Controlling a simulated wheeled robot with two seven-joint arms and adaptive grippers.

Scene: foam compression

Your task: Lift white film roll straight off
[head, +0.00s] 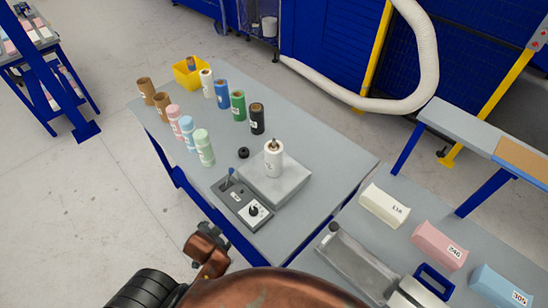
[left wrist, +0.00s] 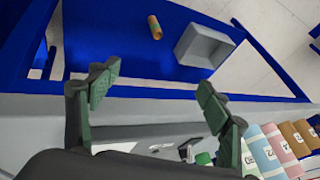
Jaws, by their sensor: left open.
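The white film roll (head: 273,160) stands upright on a grey square platform (head: 298,182) on the table, with a dark tip sticking out of its top. A second white roll (head: 206,84) stands near the yellow bin. My left gripper (left wrist: 150,95) is open in the left wrist view, its two green-padded fingers wide apart with nothing between them. It faces the table's edge and lower blue shelf; I cannot make out the white film roll on the platform there. In the head view only parts of my arm show at the bottom. My right gripper is in neither view.
Blue, green and black rolls stand behind the platform. Brown, pink, light blue and pale green rolls stand left. A control box (head: 242,204) with a lever and knob adjoins the platform. A yellow bin (head: 187,76) is at the back. The table's right side is clear.

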